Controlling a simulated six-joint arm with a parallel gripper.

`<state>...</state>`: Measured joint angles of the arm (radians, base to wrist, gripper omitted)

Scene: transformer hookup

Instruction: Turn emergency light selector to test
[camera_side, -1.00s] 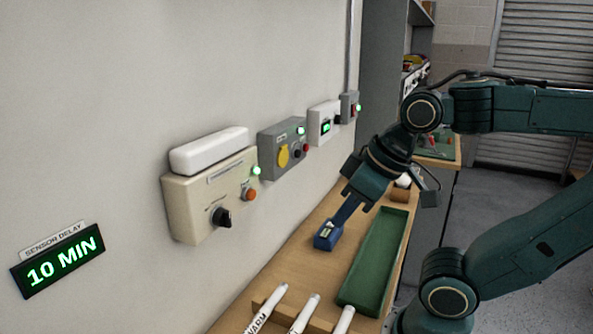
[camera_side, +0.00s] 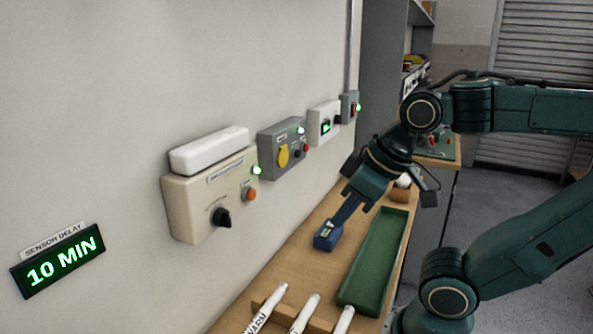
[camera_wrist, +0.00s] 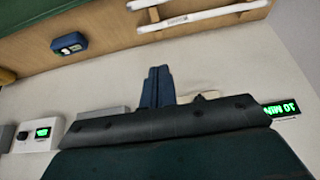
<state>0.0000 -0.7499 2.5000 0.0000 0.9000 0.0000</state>
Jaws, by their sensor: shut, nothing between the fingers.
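The emergency light unit is a beige box (camera_side: 197,205) on the wall with a white lamp (camera_side: 208,150) on top. Its black selector knob (camera_side: 222,217) is low on the front; I cannot read its setting. An orange button (camera_side: 249,194) and a lit green lamp (camera_side: 256,170) are beside it. My gripper (camera_side: 342,216) is shut and empty, right of the unit and apart from it, over the bench. In the wrist view my shut blue fingers (camera_wrist: 158,86) point toward the wall. My gripper body hides most of the unit there.
A blue device (camera_side: 327,237) lies on the bench beside a green tray (camera_side: 372,264). A grey box (camera_side: 281,150) and a white box (camera_side: 322,123) are farther along the wall. A "10 MIN" display (camera_side: 58,263) hangs left.

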